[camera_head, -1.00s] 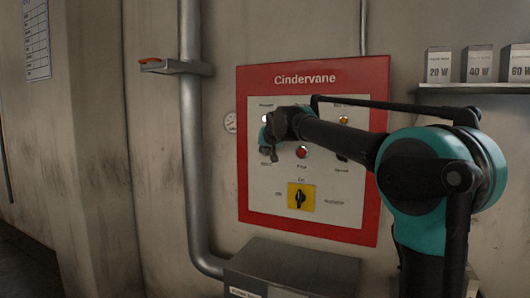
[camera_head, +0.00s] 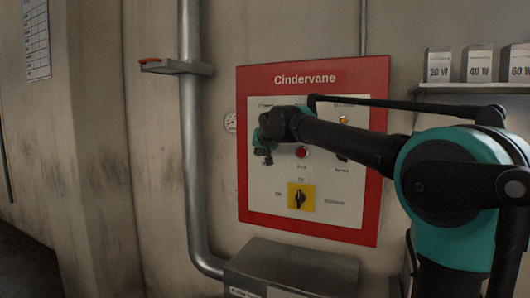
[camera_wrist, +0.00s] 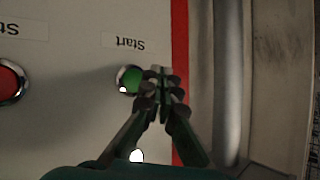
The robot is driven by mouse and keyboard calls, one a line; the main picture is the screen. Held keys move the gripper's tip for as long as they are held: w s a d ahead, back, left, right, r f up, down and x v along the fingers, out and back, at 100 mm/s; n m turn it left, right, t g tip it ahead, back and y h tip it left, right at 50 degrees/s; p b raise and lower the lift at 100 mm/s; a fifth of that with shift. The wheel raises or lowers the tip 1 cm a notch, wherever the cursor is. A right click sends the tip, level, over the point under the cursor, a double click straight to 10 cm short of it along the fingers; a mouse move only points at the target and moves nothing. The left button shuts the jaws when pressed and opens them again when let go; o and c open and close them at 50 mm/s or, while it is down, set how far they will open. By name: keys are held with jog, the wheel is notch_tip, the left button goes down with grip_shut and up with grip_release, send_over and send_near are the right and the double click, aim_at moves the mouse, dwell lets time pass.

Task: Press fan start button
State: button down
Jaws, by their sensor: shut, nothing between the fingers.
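The green start button (camera_wrist: 131,78) sits in a chrome ring under an upside-down "Start" label (camera_wrist: 125,43) in the wrist view. My gripper (camera_wrist: 163,76) is shut and empty, its fingertips overlapping the right edge of that ring. I cannot tell whether they touch the button. In the head view my gripper (camera_head: 262,150) is in front of the left side of the red-framed "Cindervane" panel (camera_head: 313,78) and hides the start button there.
A red stop button (camera_head: 302,152) is right of my gripper, above a yellow rotary switch (camera_head: 301,197). A vertical pipe (camera_head: 190,130) with a small bracket (camera_head: 178,67) runs left of the panel. A grey metal box (camera_head: 290,265) stands below. Bulb boxes (camera_head: 477,63) stand on a shelf at right.

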jog(key=shift+s+a, duration=0.2)
jog(key=shift+s, duration=0.3)
jog(key=shift+s+a, duration=0.15)
jog(key=shift+s, duration=0.35)
jog(key=s+d+f+g+h, duration=0.2)
jog(key=s+d+f, duration=0.3)
jog(key=d+f, duration=0.55)
jog(key=s+d+f+g+h, duration=0.1)
jog(key=s+d+f, duration=0.55)
jog(key=f, duration=0.75)
jog(key=s+d+f+g, duration=0.2)
jog(key=s+d+f, duration=0.4)
jog(key=s+f, duration=0.5)
jog(key=s+d+f+g, duration=0.2)
jog(key=s+d+f, duration=0.4)
jog(key=s+f, duration=0.6)
jog(key=shift+s+m+g+h, duration=0.3)
jog(key=shift+s+m+h, duration=0.1)
jog(key=shift+s, duration=0.3)
jog(key=shift+d, duration=0.1)
